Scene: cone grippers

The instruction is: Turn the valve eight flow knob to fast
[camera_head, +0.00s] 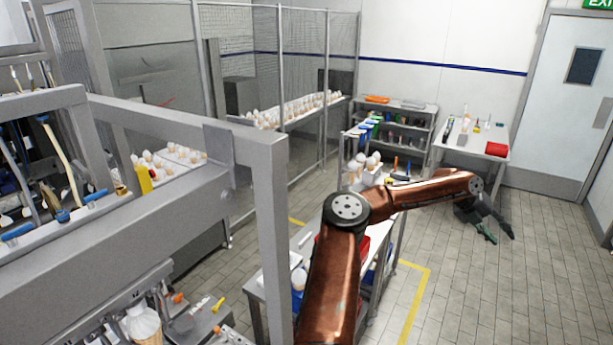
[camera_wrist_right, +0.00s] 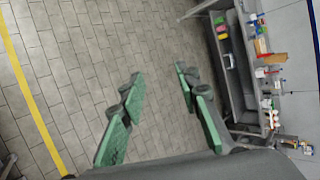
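I cannot pick out valve eight or its flow knob for certain. Small orange and yellow handles (camera_head: 217,305) show on the grey machine at the lower left of the head view; no labels are readable there. My right gripper (camera_head: 493,231) hangs over the tiled floor at the right of the head view, far from that machine. In the right wrist view my right gripper (camera_wrist_right: 158,72) has its two green fingers spread wide, with only floor between them. My left gripper is not in view.
A grey metal frame (camera_head: 265,160) fills the left foreground. A worktable with cones stands behind my right arm. A shelf rack (camera_head: 400,125) and a side table (camera_head: 470,140) with a red item (camera_head: 496,149) stand at the back. Open floor (camera_head: 470,290) lies at right.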

